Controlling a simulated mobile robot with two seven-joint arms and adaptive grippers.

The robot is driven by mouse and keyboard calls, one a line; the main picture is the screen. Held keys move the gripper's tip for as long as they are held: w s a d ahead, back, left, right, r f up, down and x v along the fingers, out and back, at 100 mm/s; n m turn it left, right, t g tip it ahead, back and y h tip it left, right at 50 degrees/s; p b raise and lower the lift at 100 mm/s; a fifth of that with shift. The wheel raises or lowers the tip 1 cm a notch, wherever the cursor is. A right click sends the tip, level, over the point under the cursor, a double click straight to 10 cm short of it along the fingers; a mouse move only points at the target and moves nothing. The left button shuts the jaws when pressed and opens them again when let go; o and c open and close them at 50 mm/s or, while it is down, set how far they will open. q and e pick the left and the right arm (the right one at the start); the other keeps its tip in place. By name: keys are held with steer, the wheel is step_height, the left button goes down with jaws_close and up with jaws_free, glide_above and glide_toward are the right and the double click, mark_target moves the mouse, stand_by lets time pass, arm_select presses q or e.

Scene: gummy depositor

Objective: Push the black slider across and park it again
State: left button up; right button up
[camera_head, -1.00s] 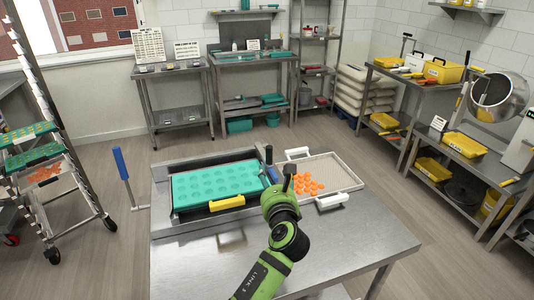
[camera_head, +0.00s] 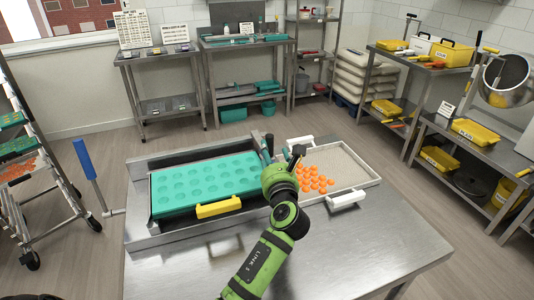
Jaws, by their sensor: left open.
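The depositor frame (camera_head: 140,205) stands on the steel table with a teal mould tray (camera_head: 205,180) in it. A yellow handle (camera_head: 219,207) is at the tray's front edge. A dark upright piece (camera_head: 268,144) at the right end of the frame may be the black slider; I cannot tell it surely from gripper parts. My left gripper (camera_head: 286,158) is at that right end, close beside the dark piece. It is open, mostly hidden behind my green wrist. Whether it touches anything is unclear. My right gripper is out of view.
A white-handled tray (camera_head: 352,180) of orange gummies (camera_head: 314,178) lies just right of my left gripper. A blue-handled lever (camera_head: 84,158) stands left of the frame. The table's front part (camera_head: 350,245) is clear. A wheeled rack (camera_head: 45,215) is at far left.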

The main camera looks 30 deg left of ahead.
arm_select(q)
steer(key=shift+f, duration=0.55)
steer(key=shift+w+a+f+b, duration=0.15)
steer(key=shift+w+a+b, duration=0.15)
steer(key=shift+w+b, duration=0.1)
steer(key=b+x, duration=0.3)
steer(key=x, duration=0.2)
steer(key=shift+w+a+b, duration=0.25)
steer(key=shift+w+b, duration=0.05)
steer(key=shift+b, duration=0.05)
steer(key=shift+w+a, duration=0.25)
steer(key=shift+w, duration=0.1)
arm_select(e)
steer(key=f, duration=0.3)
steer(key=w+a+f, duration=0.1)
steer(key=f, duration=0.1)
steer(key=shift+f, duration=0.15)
